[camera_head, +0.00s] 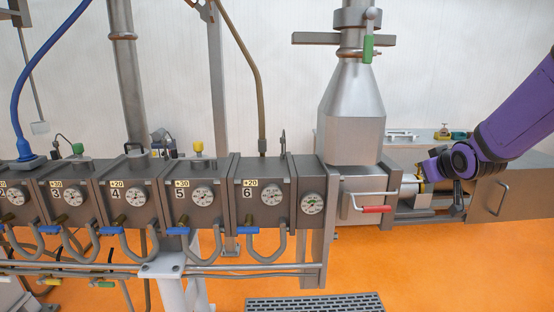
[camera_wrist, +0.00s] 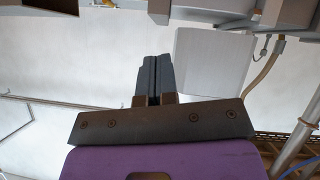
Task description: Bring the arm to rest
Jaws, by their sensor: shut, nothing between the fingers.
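My gripper (camera_wrist: 155,60) shows in the wrist view with its two dark fingers side by side, shut with nothing between them. In the head view my purple arm reaches in from the right edge. Its black wrist is near the right end of the machine, behind the silver box with the red handle. The fingers cannot be made out clearly there. In the wrist view a pale grey block-shaped part (camera_wrist: 212,70) shows beyond the fingers, to their right.
A row of dark barrel blocks (camera_head: 135,205) with gauges runs along the left and middle. A steel hopper (camera_head: 352,110) stands right of centre. A red handle (camera_head: 377,209) sticks out below it. A grey box (camera_head: 515,190) is below my arm. Orange floor lies in front.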

